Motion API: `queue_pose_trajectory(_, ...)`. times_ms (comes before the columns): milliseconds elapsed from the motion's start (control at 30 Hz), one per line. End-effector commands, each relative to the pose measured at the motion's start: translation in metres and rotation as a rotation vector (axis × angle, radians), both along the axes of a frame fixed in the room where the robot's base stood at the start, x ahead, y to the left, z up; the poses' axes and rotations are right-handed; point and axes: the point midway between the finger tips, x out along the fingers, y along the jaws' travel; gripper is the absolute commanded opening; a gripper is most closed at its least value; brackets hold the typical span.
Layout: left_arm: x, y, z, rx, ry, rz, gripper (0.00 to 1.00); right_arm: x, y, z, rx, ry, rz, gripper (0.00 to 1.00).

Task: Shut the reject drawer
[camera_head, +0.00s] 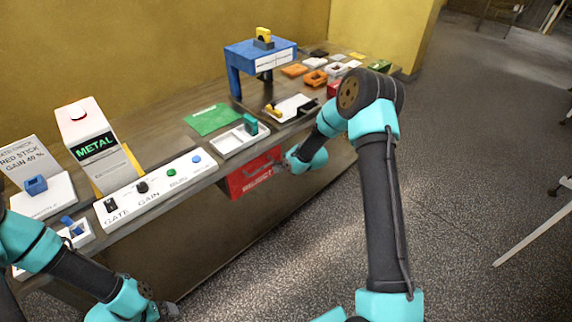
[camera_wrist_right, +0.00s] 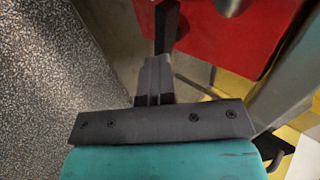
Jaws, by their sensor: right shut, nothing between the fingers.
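The red reject drawer (camera_head: 243,180) is below the front edge of the bench, with pale lettering on its front. How far it stands out is hard to tell. My right gripper (camera_head: 282,163) is at the drawer's right side, partly hidden by its own wrist. In the right wrist view the gripper (camera_wrist_right: 158,75) is shut and empty, and the drawer's red surface (camera_wrist_right: 215,35) lies just beyond it to the upper right. I cannot tell whether they touch. My left gripper (camera_head: 168,311) is low at the bottom left, away from the drawer; its fingers are unclear.
A white control panel (camera_head: 155,190) with buttons runs along the bench front. A white tray (camera_head: 240,140), a green sheet (camera_head: 211,119) and a blue stand (camera_head: 260,55) are on the bench. The speckled floor (camera_head: 290,250) before the bench is free.

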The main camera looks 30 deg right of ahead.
Motion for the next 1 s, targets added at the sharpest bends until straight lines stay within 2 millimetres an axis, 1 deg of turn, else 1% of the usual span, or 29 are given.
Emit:
queue_pose_trajectory(33,0.000,0.000,0.000,0.000,0.000,0.000,0.91,0.003,0.000,0.001,-0.001,-0.009,0.001,0.00)
queue_pose_trajectory(100,0.000,0.000,0.000,0.000,0.000,0.000,0.91,0.004,0.000,0.001,-0.001,-0.010,0.001,0.00)
queue_pose_trajectory(267,0.000,0.000,0.000,0.000,0.000,0.000,0.91,-0.001,0.000,0.002,-0.001,-0.009,0.003,0.00)
queue_pose_trajectory(367,0.000,0.000,0.000,0.000,0.000,0.000,0.91,-0.009,0.000,0.001,0.000,-0.006,0.006,0.00)
queue_pose_trajectory(567,0.000,0.000,0.000,0.000,0.000,0.000,0.91,-0.036,-0.001,0.001,0.000,-0.001,0.017,0.00)
queue_pose_trajectory(600,0.000,0.000,0.000,0.000,0.000,0.000,0.91,-0.039,-0.004,0.008,-0.001,-0.005,0.016,0.00)
queue_pose_trajectory(1000,0.000,0.000,0.000,0.000,0.000,0.000,0.91,-0.085,-0.019,0.052,-0.001,-0.002,0.015,0.00)
